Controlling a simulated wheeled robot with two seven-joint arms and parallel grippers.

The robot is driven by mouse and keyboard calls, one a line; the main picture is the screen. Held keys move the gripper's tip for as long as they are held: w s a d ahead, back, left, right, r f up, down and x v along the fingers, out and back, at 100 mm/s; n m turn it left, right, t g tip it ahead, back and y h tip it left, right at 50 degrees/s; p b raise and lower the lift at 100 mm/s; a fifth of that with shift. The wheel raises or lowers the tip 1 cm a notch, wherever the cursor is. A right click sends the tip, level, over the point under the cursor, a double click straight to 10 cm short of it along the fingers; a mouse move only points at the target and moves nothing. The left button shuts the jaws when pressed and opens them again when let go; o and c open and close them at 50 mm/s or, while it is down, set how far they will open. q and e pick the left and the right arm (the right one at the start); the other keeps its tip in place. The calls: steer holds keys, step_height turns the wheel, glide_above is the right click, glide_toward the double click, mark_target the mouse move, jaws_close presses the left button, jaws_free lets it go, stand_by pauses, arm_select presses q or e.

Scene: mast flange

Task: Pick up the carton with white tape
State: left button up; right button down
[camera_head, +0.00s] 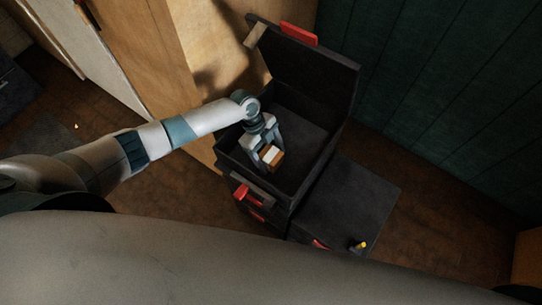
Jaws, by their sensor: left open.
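The carton (272,156) is a small brown box with a white strip of tape across its top. It is inside the open black toolbox (318,160), near the front left wall. My left gripper (265,154) reaches down into the toolbox from the left, with its two fingers open at the carton. I cannot tell whether the fingers touch it. The carton's lower part is hidden. My right gripper is not in view.
The toolbox lid (300,66) stands raised at the back with a red latch (299,34). A lower dark surface (345,205) to the right bears a small yellow-topped item (360,246). A wooden panel (215,50) stands behind left, a dark green wall (440,80) on the right.

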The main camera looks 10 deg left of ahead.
mark_target(271, 154)
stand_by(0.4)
arm_select(q)
steer(key=c, duration=1.4)
steer(key=shift+c, duration=0.2)
steer(key=shift+r+b, duration=1.05)
steer(key=shift+r, duration=3.95)
